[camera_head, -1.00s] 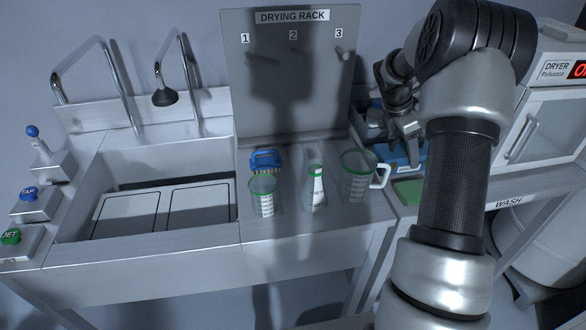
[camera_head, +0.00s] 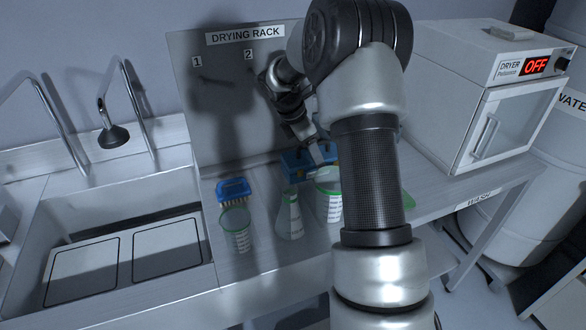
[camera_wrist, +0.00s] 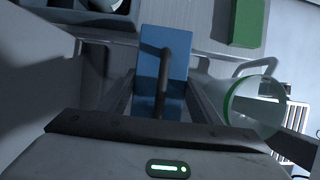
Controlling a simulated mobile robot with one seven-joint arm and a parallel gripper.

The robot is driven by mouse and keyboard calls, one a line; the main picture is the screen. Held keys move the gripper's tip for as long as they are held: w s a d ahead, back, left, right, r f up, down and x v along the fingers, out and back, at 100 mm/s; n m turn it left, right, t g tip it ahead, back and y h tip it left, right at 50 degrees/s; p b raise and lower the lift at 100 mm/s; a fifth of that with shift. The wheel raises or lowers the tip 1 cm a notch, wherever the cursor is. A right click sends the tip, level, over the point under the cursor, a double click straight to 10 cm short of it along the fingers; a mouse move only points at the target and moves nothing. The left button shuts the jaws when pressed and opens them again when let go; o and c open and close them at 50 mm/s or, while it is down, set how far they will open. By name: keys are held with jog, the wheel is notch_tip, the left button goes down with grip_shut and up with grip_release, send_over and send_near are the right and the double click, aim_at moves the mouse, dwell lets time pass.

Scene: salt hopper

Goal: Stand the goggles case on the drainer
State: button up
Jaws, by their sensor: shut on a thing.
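The blue goggles case (camera_head: 297,165) is in my gripper (camera_head: 312,147), in front of the drying-rack panel and behind the glassware. In the wrist view my gripper (camera_wrist: 162,98) has a finger on each side of a dark handle on top of the blue case (camera_wrist: 152,58). The drainer (camera_head: 262,250) is the metal surface below the rack panel, partly covered by glassware. The case's underside is hidden, so I cannot tell whether it touches the drainer.
A blue brush (camera_head: 234,187), a green-rimmed beaker (camera_head: 236,230), a flask (camera_head: 289,215) and a larger beaker (camera_head: 328,190) stand on the drainer. The sink (camera_head: 120,205) is left, the dryer (camera_head: 490,100) right. A green pad (camera_wrist: 246,22) shows in the wrist view.

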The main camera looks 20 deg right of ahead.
aim_at(295, 156)
jog(key=a, duration=0.3)
jog(key=w+a, duration=0.1)
jog(key=a, duration=0.1)
jog(key=shift+a+f, duration=0.15)
jog(key=shift+f, duration=0.7)
jog(key=shift+a+f, duration=0.1)
jog(key=shift+f, duration=0.75)
jog(key=shift+f, duration=0.1)
jog(key=o, duration=1.2)
jog(key=shift+o, duration=0.2)
